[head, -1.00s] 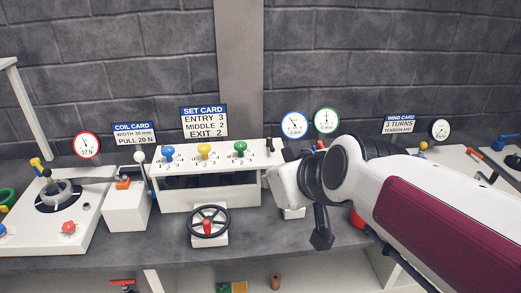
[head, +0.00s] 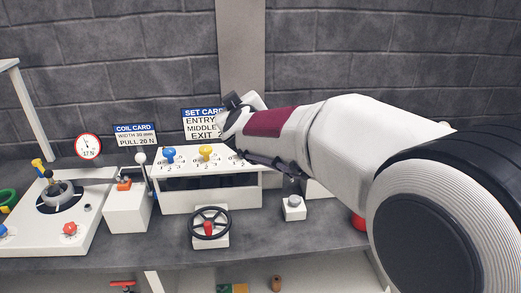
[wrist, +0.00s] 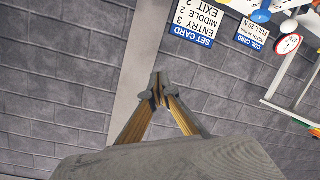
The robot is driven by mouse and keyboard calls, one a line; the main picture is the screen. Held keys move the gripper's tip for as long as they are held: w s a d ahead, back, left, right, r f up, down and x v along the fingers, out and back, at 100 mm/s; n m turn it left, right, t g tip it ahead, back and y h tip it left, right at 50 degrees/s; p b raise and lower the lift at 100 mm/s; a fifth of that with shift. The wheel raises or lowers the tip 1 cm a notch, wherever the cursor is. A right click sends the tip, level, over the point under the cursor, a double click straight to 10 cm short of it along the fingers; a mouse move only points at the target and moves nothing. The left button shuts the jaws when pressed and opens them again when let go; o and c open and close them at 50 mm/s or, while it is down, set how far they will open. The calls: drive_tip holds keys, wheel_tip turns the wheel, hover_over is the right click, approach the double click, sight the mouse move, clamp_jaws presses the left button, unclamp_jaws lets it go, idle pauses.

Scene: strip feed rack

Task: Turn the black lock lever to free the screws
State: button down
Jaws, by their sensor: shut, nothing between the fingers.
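The white straightener box (head: 166,201) stands mid-bench in the head view, with a blue screw (head: 168,152) and a yellow screw (head: 206,151) upright on top. The green screw and the black lock lever at its right end are hidden behind my arm. My gripper (wrist: 158,92) shows in the wrist view with its fingertips together and nothing between them. It points at the brick wall and the pale post, apart from the box. The set card (wrist: 196,20) appears upside down in the wrist view, and my arm partly covers it in the head view (head: 200,112).
A black handwheel (head: 209,223) with a red centre is in front of the box. A small white block with a grey button (head: 293,207) is to its right. The coil card (head: 135,135), a dial (head: 88,147) and a reel stand (head: 62,200) are at left. My arm blocks the right side.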

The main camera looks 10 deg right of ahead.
drive_tip(key=w+f+h, duration=0.6)
drive_tip(key=w+f, duration=0.1)
drive_tip(key=f, duration=0.1)
wheel_tip(320, 180, down, 12)
drive_tip(key=s+g+h, duration=0.2)
drive_tip(key=g+h, duration=0.2)
drive_tip(key=h, duration=0.2)
drive_tip(key=shift+s+d+f+n+h, duration=0.2)
drive_tip(key=shift+s+n+h, duration=0.1)
drive_tip(key=shift+s, duration=0.1)
drive_tip(key=shift+x, duration=5)
